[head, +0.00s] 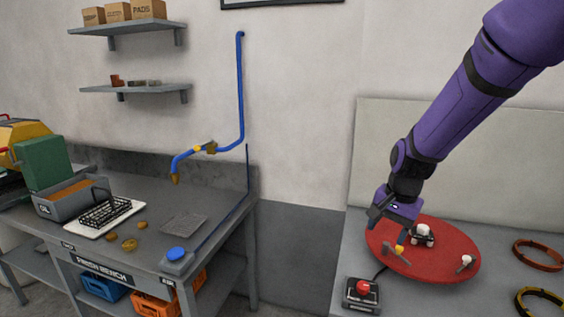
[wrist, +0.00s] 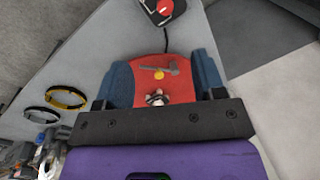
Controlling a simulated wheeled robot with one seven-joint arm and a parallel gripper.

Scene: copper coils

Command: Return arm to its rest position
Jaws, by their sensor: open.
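My purple arm reaches in from the upper right of the head view. My gripper (head: 391,222) hangs over the left part of a round red disc (head: 450,255) on the right-hand bench. A grey tool-like piece with a yellow spot (wrist: 160,72) and a small pale fitting (wrist: 155,98) show on the disc between the fingers. I cannot tell the exact gap between fingertips and disc.
A red push button box (head: 362,293) stands at the disc's front left. An orange ring (head: 538,254) and a yellow-black ring (head: 541,302) lie to the right. The left bench holds a wire basket (head: 105,212) and a blue button (head: 176,254). A blue pipe (head: 241,90) runs down the wall.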

